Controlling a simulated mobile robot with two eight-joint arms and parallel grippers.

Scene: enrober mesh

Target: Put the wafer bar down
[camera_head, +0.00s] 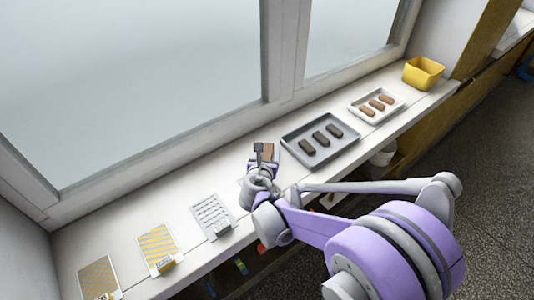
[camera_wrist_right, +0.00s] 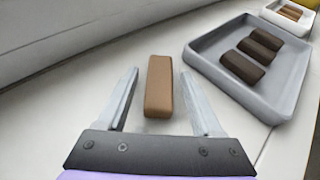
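The wafer bar (camera_wrist_right: 158,88) is a light brown block between the two fingers of my right gripper (camera_wrist_right: 159,73) in the right wrist view. It appears to lie on the white sill (camera_wrist_right: 70,120). A gap shows on each side of it, so the fingers are open and apart from it. In the head view, my right gripper (camera_head: 261,158) is over the sill, left of the grey tray (camera_head: 290,135), and partly covers the brown bar (camera_head: 268,150). My left gripper is not in view.
The grey tray holds three dark bars (camera_head: 320,139). Farther right are a white tray (camera_head: 357,107) with three brown bars and a yellow bin (camera_head: 422,73). A grey mesh card (camera_head: 211,213), a yellow striped card (camera_head: 158,245) and a golden mesh card (camera_head: 97,278) lie left. The window stands behind.

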